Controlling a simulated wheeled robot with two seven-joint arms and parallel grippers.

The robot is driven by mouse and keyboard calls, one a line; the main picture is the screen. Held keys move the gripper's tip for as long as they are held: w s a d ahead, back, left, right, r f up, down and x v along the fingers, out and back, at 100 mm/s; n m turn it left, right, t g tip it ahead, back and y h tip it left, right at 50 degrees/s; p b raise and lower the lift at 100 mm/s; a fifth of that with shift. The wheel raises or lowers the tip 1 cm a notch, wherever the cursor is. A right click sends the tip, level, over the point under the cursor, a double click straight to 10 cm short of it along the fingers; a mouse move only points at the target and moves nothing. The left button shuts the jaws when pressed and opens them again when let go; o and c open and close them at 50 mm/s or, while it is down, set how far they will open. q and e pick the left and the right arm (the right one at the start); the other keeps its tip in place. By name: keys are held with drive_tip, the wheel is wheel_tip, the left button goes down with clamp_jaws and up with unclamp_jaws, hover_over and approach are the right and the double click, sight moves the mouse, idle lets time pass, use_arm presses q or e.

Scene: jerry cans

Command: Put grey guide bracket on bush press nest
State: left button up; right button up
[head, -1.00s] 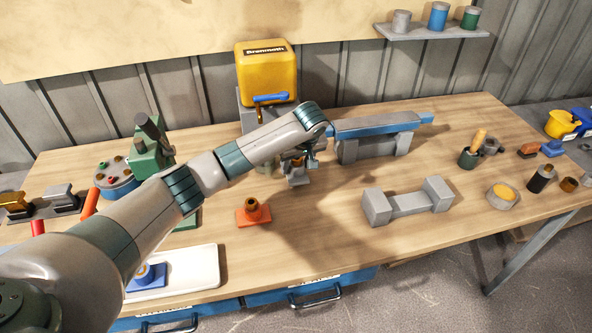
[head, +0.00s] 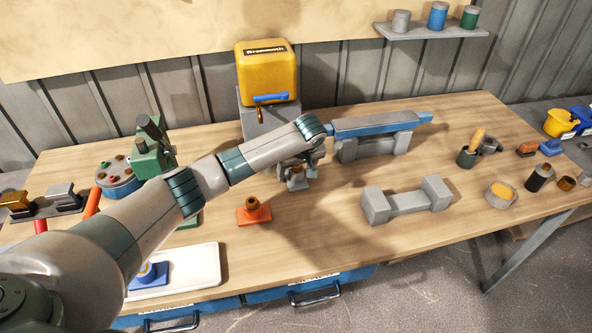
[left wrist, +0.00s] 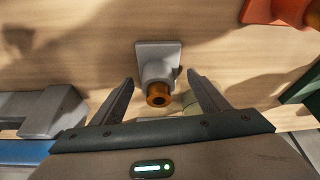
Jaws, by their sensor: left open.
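The grey guide bracket (left wrist: 157,58) stands on the wooden bench, with a square grey base and an orange-brown bush (left wrist: 158,95) facing the left wrist camera. In the head view the bracket (head: 297,184) is partly hidden under my left gripper (head: 303,170). In the left wrist view my left gripper (left wrist: 160,82) is open, its two fingers on either side of the bracket's bush end, with gaps visible. A green press (head: 152,155) stands at the left of the bench; my arm hides much of its lower part, so I cannot make out its nest. My right gripper is not in view.
An orange bracket (head: 254,211) stands left of the grey one. A white tray (head: 208,270) holds a blue bracket (head: 150,275). A blue-topped grey fixture (head: 375,127) and a grey block (head: 408,203) are to the right. The bench front centre is clear.

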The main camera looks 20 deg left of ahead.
use_arm(q)
drive_tip(key=shift+r, duration=0.15)
drive_tip(key=shift+d+r, duration=0.1)
drive_tip(key=shift+r, duration=0.15)
drive_tip(key=b+v, duration=0.2)
drive_tip(key=v, duration=0.9)
drive_tip(key=shift+r+b, duration=0.15)
drive_tip(key=shift+b, duration=0.2)
drive_tip(key=shift+s+d, duration=0.1)
drive_tip(key=shift+d, duration=0.05)
drive_tip(key=shift+c, duration=0.2)
